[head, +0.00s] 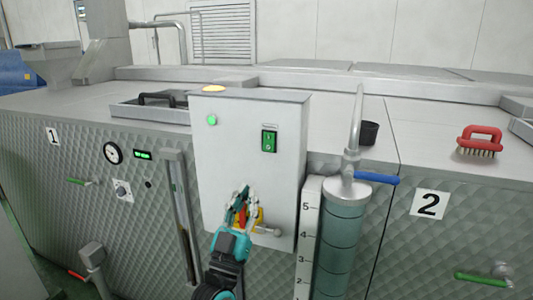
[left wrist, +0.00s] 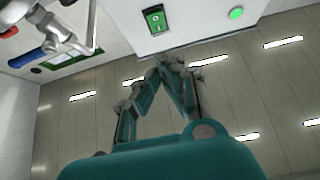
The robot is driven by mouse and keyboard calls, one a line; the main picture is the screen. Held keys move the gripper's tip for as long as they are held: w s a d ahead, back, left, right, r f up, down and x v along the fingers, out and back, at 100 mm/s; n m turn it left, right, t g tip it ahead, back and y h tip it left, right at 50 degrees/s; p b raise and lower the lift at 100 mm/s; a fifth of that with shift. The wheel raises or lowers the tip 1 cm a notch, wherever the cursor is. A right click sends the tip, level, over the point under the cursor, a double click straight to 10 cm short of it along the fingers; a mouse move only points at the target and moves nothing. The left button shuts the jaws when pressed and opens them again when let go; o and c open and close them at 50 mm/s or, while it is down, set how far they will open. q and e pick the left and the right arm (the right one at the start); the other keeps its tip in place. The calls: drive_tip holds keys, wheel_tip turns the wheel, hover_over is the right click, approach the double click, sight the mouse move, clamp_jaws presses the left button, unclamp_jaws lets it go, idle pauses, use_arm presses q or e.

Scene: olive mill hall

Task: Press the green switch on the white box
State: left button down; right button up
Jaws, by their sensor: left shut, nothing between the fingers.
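The white box (head: 240,165) stands upright on the front of the metal machine. The green switch (head: 269,141) is a small rectangular rocker on the right upper part of its face. In the left wrist view the green switch (left wrist: 154,18) shows near the top edge, beyond the fingertips. My left gripper (head: 241,193) is shut and empty in front of the lower part of the box, below and left of the switch. Its fingertips also show in the left wrist view (left wrist: 169,58), apart from the switch in the picture. My right gripper is not in view.
A round green lamp (head: 211,120) is left of the switch. A yellow and red control (head: 254,215) is partly hidden behind my left gripper. A glass cylinder (head: 339,240) with a blue-handled tap (head: 377,178) stands right of the box. A red brush (head: 480,140) lies on top.

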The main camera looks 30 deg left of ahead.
sight(271, 138)
use_arm(q)
drive_tip(key=shift+w+f+p+x, duration=0.35)
drive_tip(key=shift+p+x, duration=0.6)
drive_tip(key=shift+x, duration=1.15)
drive_tip(key=shift+w+f+p+x, duration=0.35)
drive_tip(key=shift+p+x, duration=0.65)
drive_tip(key=shift+x, duration=1.05)
drive_tip(key=shift+w+f+p+x, duration=0.15)
drive_tip(key=shift+f+p+x, duration=0.55)
drive_tip(key=shift+x, duration=1.4)
drive_tip(key=shift+a+r, duration=0.1)
drive_tip(key=shift+r, duration=0.15)
drive_tip(key=b, duration=0.1)
drive_tip(key=f+b, duration=0.1)
drive_tip(key=b, duration=0.1)
drive_tip(key=shift+w+a+t, duration=0.1)
drive_tip(key=shift+w+t, duration=0.1)
drive_tip(key=shift+t, duration=0.1)
drive_tip(key=shift+r, duration=0.35)
drive_tip(key=shift+w, duration=0.1)
